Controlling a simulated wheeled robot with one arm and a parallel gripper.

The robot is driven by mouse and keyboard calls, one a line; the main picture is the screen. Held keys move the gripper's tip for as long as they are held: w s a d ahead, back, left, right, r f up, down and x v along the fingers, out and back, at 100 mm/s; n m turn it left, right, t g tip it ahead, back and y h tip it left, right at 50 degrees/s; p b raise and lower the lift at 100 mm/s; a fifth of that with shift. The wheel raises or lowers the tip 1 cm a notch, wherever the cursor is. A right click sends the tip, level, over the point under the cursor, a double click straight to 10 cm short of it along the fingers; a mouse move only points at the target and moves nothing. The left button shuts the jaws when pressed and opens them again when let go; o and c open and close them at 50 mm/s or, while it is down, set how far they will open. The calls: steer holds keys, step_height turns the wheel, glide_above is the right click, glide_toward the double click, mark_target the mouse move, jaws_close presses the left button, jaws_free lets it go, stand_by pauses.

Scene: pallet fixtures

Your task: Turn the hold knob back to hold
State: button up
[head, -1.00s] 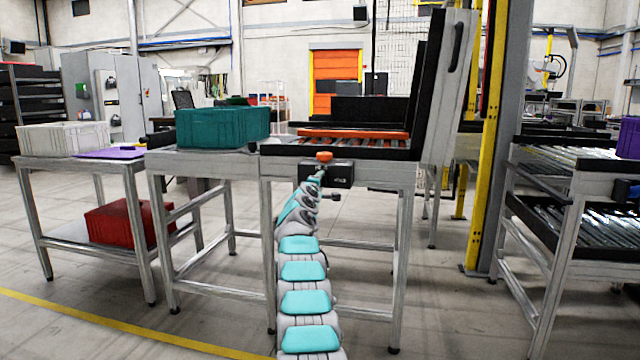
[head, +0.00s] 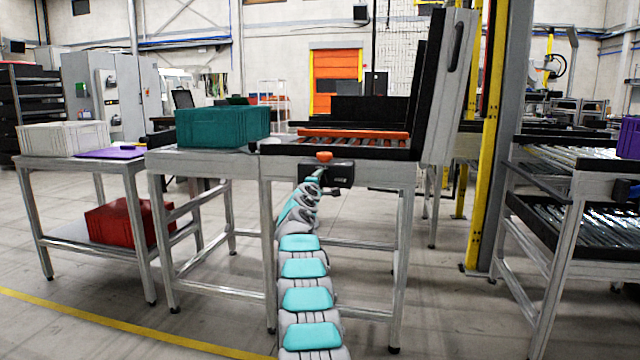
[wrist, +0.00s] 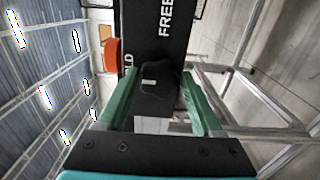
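The hold knob (wrist: 157,84) is black with a short white mark. It sits on a black box (wrist: 150,30) lettered FREE, with a second label, partly hidden, ending in LD. The white mark lies on the knob's left side in the wrist view, the side of the LD label. My gripper (wrist: 160,88) has its two green fingers apart, one on each side of the knob. I cannot tell whether they touch it. In the head view the box (head: 341,174) hangs at the table's front edge, and my gripper (head: 311,182) is at its left, small and unclear.
An orange button (wrist: 112,55) stands on the box, also seen in the head view (head: 324,156). A roller table (head: 290,149) with an orange bar (head: 355,133) is above. A teal crate (head: 222,127) stands to the left. Table legs flank my arm.

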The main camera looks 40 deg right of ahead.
steer(key=shift+o, duration=1.4)
steer(key=b+v, duration=0.7)
steer(key=b, duration=0.2)
steer(key=shift+s+a, duration=0.25)
steer(key=shift+a, duration=0.05)
